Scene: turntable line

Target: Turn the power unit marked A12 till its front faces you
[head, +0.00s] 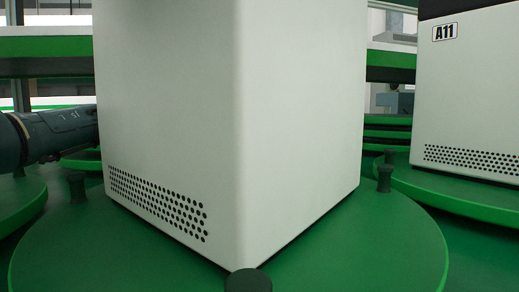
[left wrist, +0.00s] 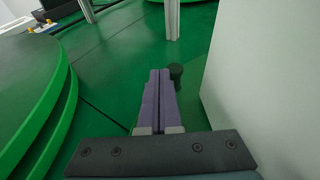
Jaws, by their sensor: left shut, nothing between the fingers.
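A large white unit (head: 170,90) stands on a green turntable (head: 70,250) in the middle of the head view, one vertical edge towards me. Round vent holes run along the bottom of its left face. No A12 mark shows, and its top is cut off. My left arm comes in from the left and passes out of sight at the unit's left edge. In the left wrist view my left gripper (left wrist: 159,76) has its purple fingers shut and empty. They are beside a dark peg (left wrist: 176,72), left of a white wall (left wrist: 265,70). My right gripper is not in view.
Short dark pegs stand at the turntable's front (head: 248,281), left (head: 76,187) and right (head: 385,180). A white unit marked A11 (head: 470,90) stands on another turntable (head: 450,195) at the right. Green turntable edges (left wrist: 45,110) lie left of the fingers.

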